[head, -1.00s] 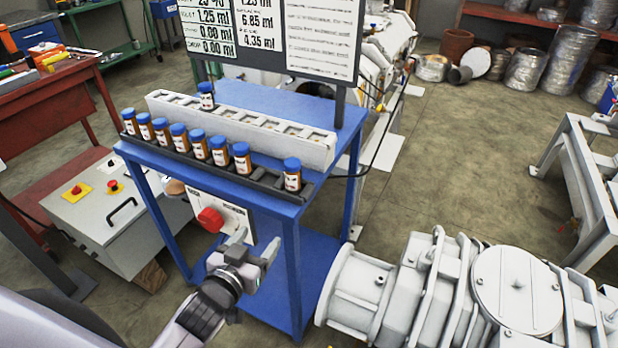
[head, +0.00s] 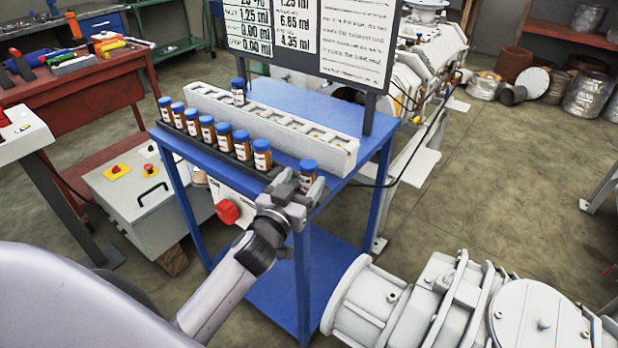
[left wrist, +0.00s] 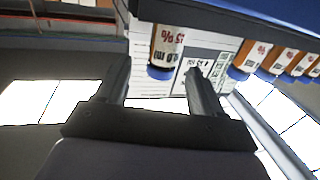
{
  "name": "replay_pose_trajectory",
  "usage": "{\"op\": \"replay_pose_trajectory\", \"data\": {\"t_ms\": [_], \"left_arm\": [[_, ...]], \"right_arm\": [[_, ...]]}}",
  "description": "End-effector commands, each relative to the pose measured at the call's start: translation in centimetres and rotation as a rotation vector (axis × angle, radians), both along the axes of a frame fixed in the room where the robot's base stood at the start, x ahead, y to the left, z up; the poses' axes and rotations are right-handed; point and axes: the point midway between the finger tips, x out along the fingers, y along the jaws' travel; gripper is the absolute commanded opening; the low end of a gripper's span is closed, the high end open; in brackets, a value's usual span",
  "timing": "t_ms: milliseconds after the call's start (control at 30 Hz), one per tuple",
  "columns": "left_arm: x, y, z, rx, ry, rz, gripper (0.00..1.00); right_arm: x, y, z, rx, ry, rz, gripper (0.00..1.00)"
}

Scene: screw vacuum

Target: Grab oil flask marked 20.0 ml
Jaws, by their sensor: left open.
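Several brown flasks with blue caps and white labels (head: 223,139) stand in a row in a dark holder on the blue table. The rightmost flask (head: 308,172) stands apart from the others at the row's right end. My left gripper (head: 301,189) is open at that flask, partly covering it. In the left wrist view, upside down, the same flask (left wrist: 167,48) shows ahead of and between the open fingers of the left gripper (left wrist: 157,70). Its label reads partly "0.0 ml" and "5 %"; the first digit is unclear. My right gripper is not in view.
A white slotted rack (head: 270,125) lies behind the row, with one flask (head: 239,92) in its left part. A board with ml values (head: 305,35) stands behind. The blue table (head: 320,100) has a red knob (head: 228,211) below its front edge. Pale machinery (head: 450,305) fills the lower right.

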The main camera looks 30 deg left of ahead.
Motion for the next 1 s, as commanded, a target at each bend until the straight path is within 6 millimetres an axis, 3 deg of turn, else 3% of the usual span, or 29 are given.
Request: {"op": "replay_pose_trajectory", "data": {"t_ms": [300, 667, 833, 867, 1000], "left_arm": [[3.9, 0.7, 0.2, 0.001, -0.001, 0.000, 0.68], [4.6, 0.7, 0.1, 0.000, 0.000, 0.000, 0.68], [4.5, 0.7, 0.1, 0.000, 0.001, 0.000, 0.16], [4.5, 0.7, 0.1, 0.000, 0.001, 0.000, 0.12], [4.5, 0.7, 0.1, 0.000, 0.000, 0.000, 0.12]], "right_arm": [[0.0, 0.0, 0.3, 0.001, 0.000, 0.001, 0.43], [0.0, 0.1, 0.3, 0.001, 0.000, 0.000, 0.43], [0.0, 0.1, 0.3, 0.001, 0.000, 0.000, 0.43], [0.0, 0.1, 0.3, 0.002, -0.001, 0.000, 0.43], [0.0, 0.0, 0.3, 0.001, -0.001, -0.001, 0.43]]}}
